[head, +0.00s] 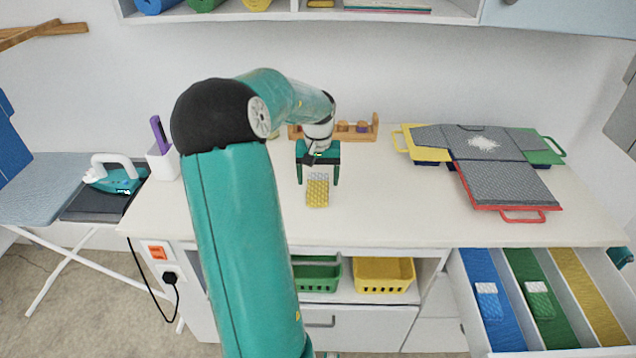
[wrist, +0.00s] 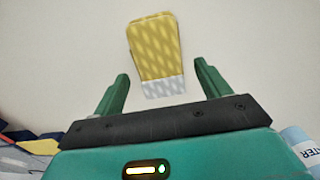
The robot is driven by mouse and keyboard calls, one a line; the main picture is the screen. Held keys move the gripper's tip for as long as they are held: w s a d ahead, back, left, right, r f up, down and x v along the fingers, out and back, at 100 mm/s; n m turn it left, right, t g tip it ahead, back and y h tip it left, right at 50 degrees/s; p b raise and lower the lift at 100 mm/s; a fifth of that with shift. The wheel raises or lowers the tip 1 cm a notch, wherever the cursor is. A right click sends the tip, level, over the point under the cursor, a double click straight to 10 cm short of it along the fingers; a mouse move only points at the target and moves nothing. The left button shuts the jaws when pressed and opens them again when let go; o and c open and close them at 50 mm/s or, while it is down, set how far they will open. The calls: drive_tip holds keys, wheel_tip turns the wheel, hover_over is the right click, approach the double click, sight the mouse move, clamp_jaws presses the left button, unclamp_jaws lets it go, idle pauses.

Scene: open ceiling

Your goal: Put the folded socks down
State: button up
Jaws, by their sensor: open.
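The folded socks (head: 317,192) are a small yellow bundle with a pale grey end, lying on the white tabletop (head: 390,210) near its middle. In the wrist view the yellow socks (wrist: 156,50) lie flat on the white surface, just beyond the fingertips. My gripper (head: 318,180) is over the table at the grey end of the socks. Its two green fingers (wrist: 160,72) are spread apart, with the grey end between and slightly ahead of them. No finger is seen touching the socks.
A grey folding board (head: 505,185) lies at the right of the table. A wooden rack (head: 360,134) stands behind my gripper. An open drawer (head: 560,345) with blue, green and yellow lanes juts out front right. An iron (head: 115,180) is at left. Tabletop around the socks is clear.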

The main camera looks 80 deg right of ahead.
sight(318, 182)
wheel_tip(318, 182, up, 10)
drive_tip(key=shift+f, duration=0.2)
drive_tip(key=w+a+r+n+t, duration=0.1)
drive_tip(key=w+a+r+n, duration=0.2)
drive_tip(key=w+a, duration=0.8)
drive_tip(key=w+a+r+n+t, duration=0.2)
drive_tip(key=w+a+r+n, duration=0.1)
drive_tip(key=w+a, duration=0.8)
drive_tip(key=s+a+n+t, duration=0.1)
drive_tip(key=a+n, duration=0.3)
drive_tip(key=a, duration=1.2)
drive_tip(key=s+a+f+n+t, duration=0.1)
drive_tip(key=s+a+n, duration=0.3)
drive_tip(key=a, duration=1.3)
drive_tip(key=shift+s+n+t, duration=0.3)
drive_tip(key=shift+s+n, duration=0.05)
drive_tip(key=shift+n, duration=0.35)
